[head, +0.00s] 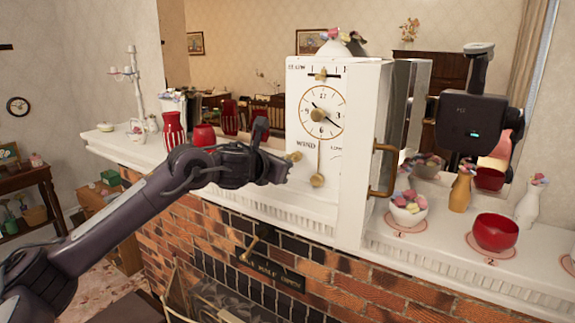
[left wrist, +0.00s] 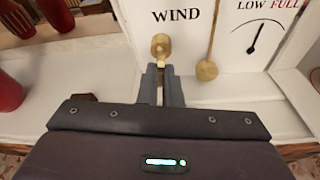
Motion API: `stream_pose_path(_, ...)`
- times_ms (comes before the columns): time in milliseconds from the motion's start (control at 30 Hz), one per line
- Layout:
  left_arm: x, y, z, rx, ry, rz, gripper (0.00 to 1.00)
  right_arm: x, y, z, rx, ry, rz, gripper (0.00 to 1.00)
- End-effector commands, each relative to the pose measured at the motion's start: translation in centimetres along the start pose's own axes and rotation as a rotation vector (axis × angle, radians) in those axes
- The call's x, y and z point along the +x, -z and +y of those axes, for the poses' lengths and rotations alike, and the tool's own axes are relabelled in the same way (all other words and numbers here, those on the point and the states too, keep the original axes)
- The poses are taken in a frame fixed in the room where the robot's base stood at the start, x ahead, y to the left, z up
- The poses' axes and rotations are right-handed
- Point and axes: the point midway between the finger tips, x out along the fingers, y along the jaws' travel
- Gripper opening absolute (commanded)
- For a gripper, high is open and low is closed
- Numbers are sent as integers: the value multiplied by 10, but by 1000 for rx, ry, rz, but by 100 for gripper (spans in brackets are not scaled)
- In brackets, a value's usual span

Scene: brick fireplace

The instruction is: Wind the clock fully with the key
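The white clock (head: 300,75) stands on the mantel, with a round dial (head: 322,109) and a brass pendulum (head: 317,180). A brass key (head: 294,157) sits at the front below the word WIND; its round brass end also shows in the left wrist view (left wrist: 160,46). My left gripper (head: 284,170) is at the key, its fingers close together (left wrist: 162,84) with a thin strip of brass between them. A LOW–FULL gauge (left wrist: 262,38) has its needle between the two words.
A brass handle (head: 383,170) stands out from the white panel right of the dial. A red bowl (head: 495,232), a white bowl of wrapped pieces (head: 408,209) and vases stand on the right mantel. Red vessels (head: 174,128) stand left of the clock. A mirror is behind.

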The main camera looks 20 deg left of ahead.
Motion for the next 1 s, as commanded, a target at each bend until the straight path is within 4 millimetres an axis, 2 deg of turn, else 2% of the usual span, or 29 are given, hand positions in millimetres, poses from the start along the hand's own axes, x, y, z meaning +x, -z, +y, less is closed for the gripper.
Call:
stream_pose_path(33,0,-1,-1,45,-17,-13,0,9,-1,0,0,0,0,30)
stream_pose_path(200,0,-2,-1,186,-61,-13,0,21,-2,0,0,0,0,30)
stream_pose_path(567,0,-4,-1,243,-77,-10,0,22,-2,0,0,0,0,30)
stream_pose_path(600,0,-4,-1,243,-77,-10,8,22,-2,0,0,0,0,30)
stream_pose_path(767,0,-3,-2,244,-76,-7,28,22,-2,0,0,0,0,30)
stream_pose_path(967,0,-1,-2,245,-76,-4,30,22,-2,0,0,0,0,30)
stream_pose_path(1000,0,-1,-2,245,-75,-3,34,22,-2,0,0,0,0,30)
